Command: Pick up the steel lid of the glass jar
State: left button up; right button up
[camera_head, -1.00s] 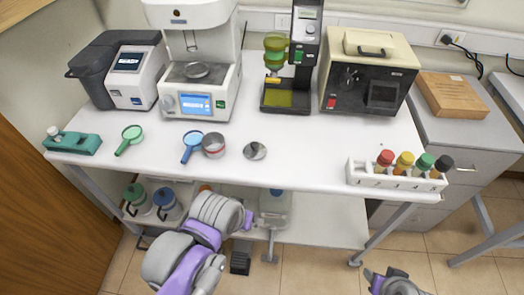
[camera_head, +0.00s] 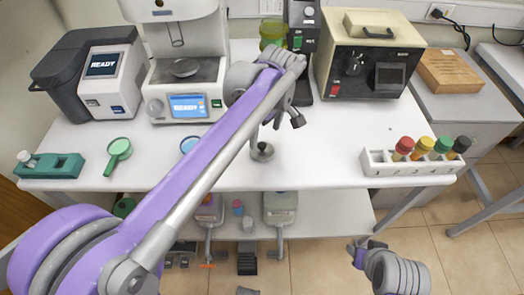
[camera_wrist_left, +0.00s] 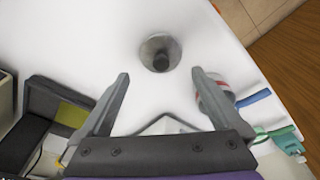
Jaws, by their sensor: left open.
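The steel lid (camera_head: 262,153), a round metal disc with a knob, lies on the white table near its front edge. In the left wrist view the lid (camera_wrist_left: 150,62) is ahead of the fingertips, roughly centred between them, with its dark knob up. My left gripper (camera_head: 276,128) is open and empty above the table, close to the lid; its two fingers (camera_wrist_left: 160,76) show apart. The glass jar (camera_wrist_left: 222,98) stands beside the lid, partly behind one finger in the wrist view and hidden by my left arm in the head view. My right gripper (camera_head: 366,250) is low, in front of the table.
A green magnifier (camera_head: 118,150) and a partly covered blue one (camera_head: 189,144) lie on the left. A rack with coloured-cap bottles (camera_head: 410,168) stands at the front right. Instruments line the back, including one with a blue screen (camera_head: 188,106). The table between lid and rack is clear.

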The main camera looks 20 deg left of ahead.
aim_at(262, 144)
pick_arm(q)
jog(key=f, duration=0.4)
jog(key=a+f, duration=0.1)
jog(key=f, duration=0.1)
jog(key=shift+w+f, duration=0.2)
jog(key=shift+f, duration=0.2)
jog(key=c, duration=1.1)
